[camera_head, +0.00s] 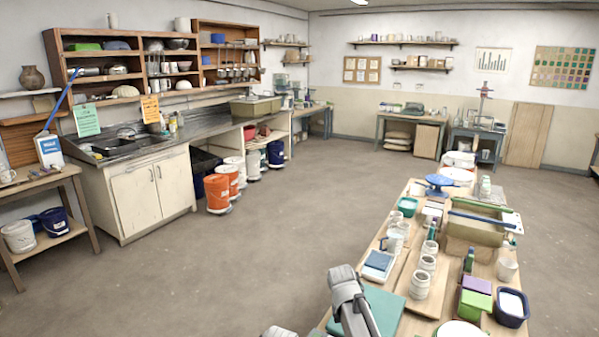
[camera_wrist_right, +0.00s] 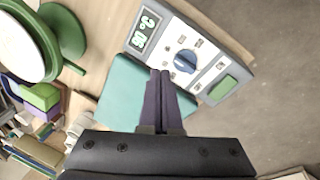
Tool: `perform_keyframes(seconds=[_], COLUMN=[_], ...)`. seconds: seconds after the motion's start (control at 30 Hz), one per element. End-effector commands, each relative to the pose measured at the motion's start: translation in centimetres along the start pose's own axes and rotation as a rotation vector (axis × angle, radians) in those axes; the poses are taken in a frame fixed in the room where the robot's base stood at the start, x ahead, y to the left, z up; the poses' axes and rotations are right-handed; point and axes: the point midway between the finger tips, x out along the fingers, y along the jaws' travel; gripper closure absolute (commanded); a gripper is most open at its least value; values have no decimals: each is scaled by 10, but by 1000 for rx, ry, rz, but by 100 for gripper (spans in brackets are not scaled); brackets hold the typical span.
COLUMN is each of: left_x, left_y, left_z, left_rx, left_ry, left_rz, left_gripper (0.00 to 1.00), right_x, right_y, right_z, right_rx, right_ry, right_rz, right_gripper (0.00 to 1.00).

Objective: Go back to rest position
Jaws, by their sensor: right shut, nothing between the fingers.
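My right gripper (camera_wrist_right: 161,98) shows in the right wrist view with its two dark fingers pressed together and nothing between them. It hangs over a teal board (camera_wrist_right: 122,92) and points toward a grey-white control box with a blue knob (camera_wrist_right: 185,62), a small display and a green button. I cannot tell whether the fingertips touch the box. In the head view, a grey arm link of mine (camera_head: 350,300) rises at the bottom centre, over the near end of the worktable. My left gripper is not in view.
The worktable (camera_head: 397,280) holds several white jars (camera_head: 420,284), a scale (camera_head: 378,264), a blue tub (camera_head: 511,307) and a blue banding wheel (camera_head: 440,184). Several buckets (camera_head: 217,192) stand by the sink counter (camera_head: 139,164) at left. The floor (camera_head: 285,235) between is clear.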

Motion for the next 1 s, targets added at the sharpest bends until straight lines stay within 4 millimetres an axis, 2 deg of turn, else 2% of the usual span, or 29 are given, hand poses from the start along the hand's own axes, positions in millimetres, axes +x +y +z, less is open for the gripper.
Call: perform_keyframes(seconds=[0.03,0.1,0.47,0.67,1.0], left_x=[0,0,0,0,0], left_y=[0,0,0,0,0], left_z=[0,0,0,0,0], left_rx=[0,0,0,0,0], left_ry=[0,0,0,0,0], left_rz=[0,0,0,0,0], left_gripper=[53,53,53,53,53], right_x=[1,2,0,-7,-21], right_y=[9,14,30,-3,-55], right_z=[30,52,152,159,195], right_rx=[-7,-20,-67,-165,-343], right_ry=[-3,-5,6,-14,-52], right_rz=[-29,-65,-219,-202,-148], right_gripper=[100,100,100,100,100])
